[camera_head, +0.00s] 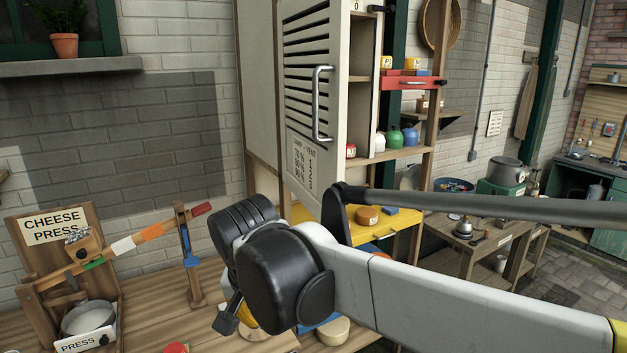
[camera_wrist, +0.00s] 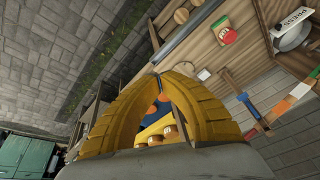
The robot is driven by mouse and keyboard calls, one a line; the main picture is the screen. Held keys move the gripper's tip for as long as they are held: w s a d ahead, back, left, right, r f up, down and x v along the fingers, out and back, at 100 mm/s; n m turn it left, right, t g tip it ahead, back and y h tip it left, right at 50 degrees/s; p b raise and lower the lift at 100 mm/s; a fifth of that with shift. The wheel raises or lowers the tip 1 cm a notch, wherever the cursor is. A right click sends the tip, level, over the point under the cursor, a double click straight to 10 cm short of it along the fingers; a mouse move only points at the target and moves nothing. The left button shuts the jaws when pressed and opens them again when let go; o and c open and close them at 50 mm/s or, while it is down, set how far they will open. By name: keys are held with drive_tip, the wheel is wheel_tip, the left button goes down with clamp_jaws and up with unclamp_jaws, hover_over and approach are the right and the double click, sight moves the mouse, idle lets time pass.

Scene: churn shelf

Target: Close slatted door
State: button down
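The slatted door (camera_head: 308,170) is a pale panel with dark slats in the head view. It stands open, swung out from the shelf cabinet (camera_head: 362,100), whose compartments show to its right. A metal bar handle (camera_head: 322,103) runs upright on its face. My gripper (camera_wrist: 158,76) has two yellow ribbed fingers whose tips meet in the wrist view, with nothing visibly held. It points down toward the workbench. In the head view my wrist is below and left of the door, apart from the handle, and mostly hides the fingers. The door is not recognisable in the wrist view.
A wooden cheese press (camera_head: 55,225) and a colourful lever stand on the workbench (camera_head: 150,290) at left. Jars sit on shelves right of the door. A yellow shelf (camera_head: 400,245) with small items lies below it, partly behind my arm.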

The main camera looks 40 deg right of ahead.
drive_tip(key=w+d+r+m+g+h+p, duration=0.1)
drive_tip(key=d+r+m+g+p, duration=0.2)
drive_tip(key=r+p, duration=0.4)
drive_tip(key=w+d+r+m+p, duration=0.2)
drive_tip(key=d+r+m+p, duration=0.25)
drive_tip(key=r, duration=0.35)
drive_tip(key=w+d+r+m+g+h+p, duration=0.1)
drive_tip(key=d+r+m+g+p, duration=0.1)
drive_tip(key=r+m+p, duration=0.35)
drive_tip(key=s+d+f+p, duration=0.2)
drive_tip(key=s+d+f, duration=0.1)
drive_tip(key=d+f, duration=0.3)
drive_tip(key=shift+d+f+n, duration=0.35)
drive_tip(key=shift+d+n, duration=0.05)
drive_tip(key=shift+d, duration=0.5)
drive_tip(key=shift+d, duration=0.1)
